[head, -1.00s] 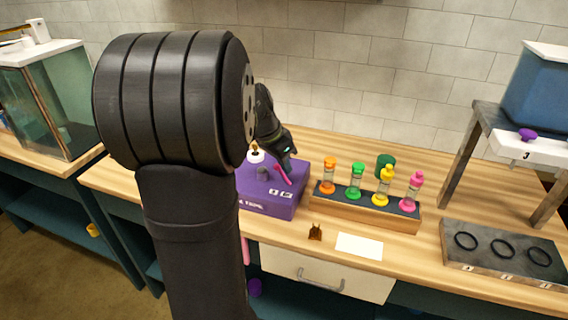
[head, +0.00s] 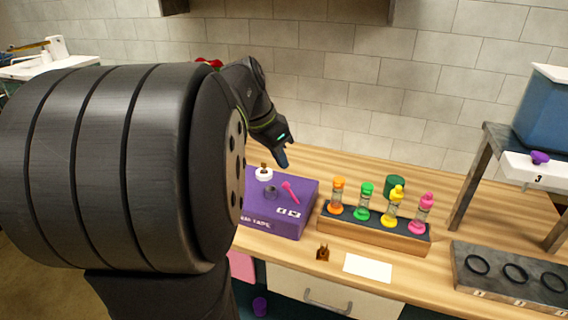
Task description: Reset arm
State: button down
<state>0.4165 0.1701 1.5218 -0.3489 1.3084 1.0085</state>
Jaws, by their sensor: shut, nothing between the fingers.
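My gripper (head: 283,160) shows in the head view, hanging above the back of the purple box (head: 297,193). It is shut and empty, clear of the box top. The large black arm link in the foreground is mine and hides the left part of the counter. On the purple box lie a small pink tool (head: 289,190), a white round piece with a brown top (head: 264,174) and a small grey ring (head: 270,191).
A wooden rack (head: 375,233) holds orange, green, yellow and pink vials right of the box. A dark green cylinder (head: 395,186) stands behind it. A white card (head: 367,267) and a brown clip (head: 323,253) lie in front. A ring tray (head: 480,283) and a metal stand (head: 475,180) are at right.

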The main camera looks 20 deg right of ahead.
dwell(0.4)
send_near(292, 194)
jog(key=s+d+f, duration=0.2)
jog(key=s, duration=0.2)
jog(key=shift+d+f, duration=0.4)
jog(key=shift+s+d+y, duration=0.1)
jog(key=shift+s+y, duration=0.05)
jog(key=shift+y, duration=0.25)
jog(key=shift+d+f+t+y, duration=0.25)
jog(key=shift+t+y, duration=0.35)
jog(key=shift+t, duration=0.1)
jog(key=shift+w+d+r+m+t+y, duration=0.15)
jog(key=shift+d+t+y, duration=0.15)
jog(key=shift+t, duration=0.15)
jog(key=shift+w+d+r+m+t+y, duration=0.15)
jog(key=shift+d+t+y, duration=0.15)
jog(key=shift+t, duration=0.15)
jog(key=shift+s+f, duration=0.1)
